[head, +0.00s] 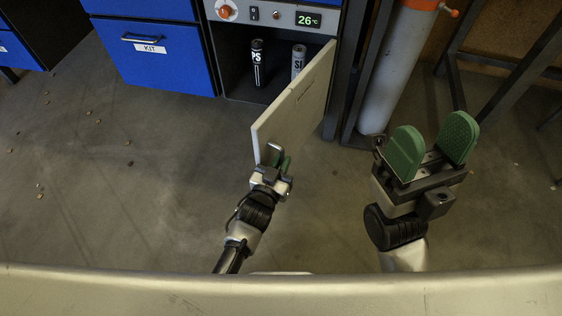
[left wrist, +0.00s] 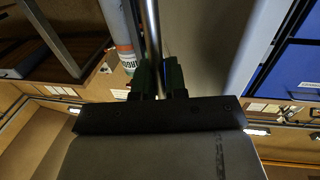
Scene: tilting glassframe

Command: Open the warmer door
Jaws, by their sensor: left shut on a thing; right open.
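The warmer door (head: 297,105) is a pale panel that stands swung well out from the warmer (head: 275,20), hinged on its right side. Its free edge points toward me. My left gripper (head: 276,160) is at the near end of the door, shut on its metal handle. In the left wrist view the green fingers (left wrist: 160,78) close around the round handle bar (left wrist: 152,25). My right gripper (head: 431,143) is open and empty, to the right of the door and apart from it.
A blue drawer cabinet (head: 160,60) is at left. The floor (head: 130,190) in front is mostly clear, with small scattered bits.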

